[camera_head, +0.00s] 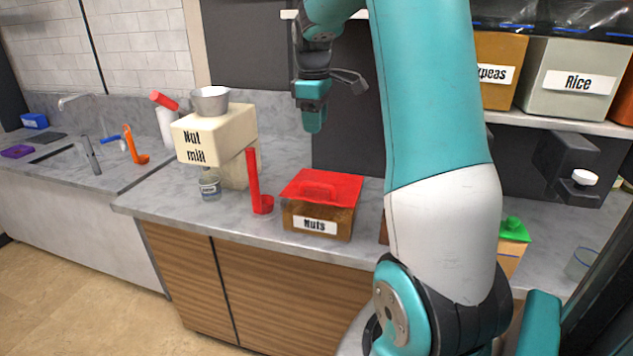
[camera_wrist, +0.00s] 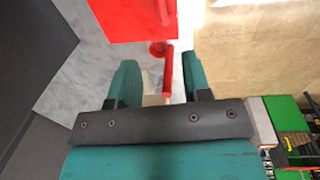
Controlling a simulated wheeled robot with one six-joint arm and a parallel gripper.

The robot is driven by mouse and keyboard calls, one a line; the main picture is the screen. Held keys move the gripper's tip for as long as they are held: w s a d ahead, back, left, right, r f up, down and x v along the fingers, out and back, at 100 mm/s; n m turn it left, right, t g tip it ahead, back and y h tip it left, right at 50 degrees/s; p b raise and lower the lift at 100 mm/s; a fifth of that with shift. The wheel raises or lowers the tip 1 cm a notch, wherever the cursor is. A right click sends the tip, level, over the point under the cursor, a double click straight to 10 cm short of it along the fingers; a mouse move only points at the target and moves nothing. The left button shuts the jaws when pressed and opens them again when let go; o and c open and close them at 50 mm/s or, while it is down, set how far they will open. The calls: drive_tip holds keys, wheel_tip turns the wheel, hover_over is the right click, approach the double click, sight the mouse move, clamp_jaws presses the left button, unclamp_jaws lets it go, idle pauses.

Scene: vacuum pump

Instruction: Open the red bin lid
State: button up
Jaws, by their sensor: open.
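A brown bin labelled "Nuts" (camera_head: 316,222) stands on the grey counter in the head view. Its red lid (camera_head: 325,187) lies flat on top, with a red raised handle in the middle. The red lid also shows at the top of the wrist view (camera_wrist: 125,15), cut off by the frame edge. My gripper (camera_head: 313,122) hangs above and behind the lid in the head view, clear of it. In the wrist view its two teal fingers (camera_wrist: 160,82) are apart with nothing held between them.
A red scoop (camera_head: 254,185) stands on the counter just left of the bin, and it shows beyond my fingers in the wrist view (camera_wrist: 168,75). A cream nut mill (camera_head: 215,135) with a jar is further left. A shelf with a Rice bin (camera_head: 573,82) is upper right.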

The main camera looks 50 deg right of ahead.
drive_tip(key=f+p, duration=0.1)
drive_tip(key=f, duration=0.4)
drive_tip(key=d+f+p, duration=0.1)
drive_tip(key=f, duration=0.5)
drive_tip(key=f+p, duration=0.1)
drive_tip(key=f, duration=0.5)
drive_tip(key=shift+w+d, duration=0.2)
drive_tip(key=shift+w, duration=0.1)
drive_tip(key=shift+r, duration=0.1)
clamp_jaws()
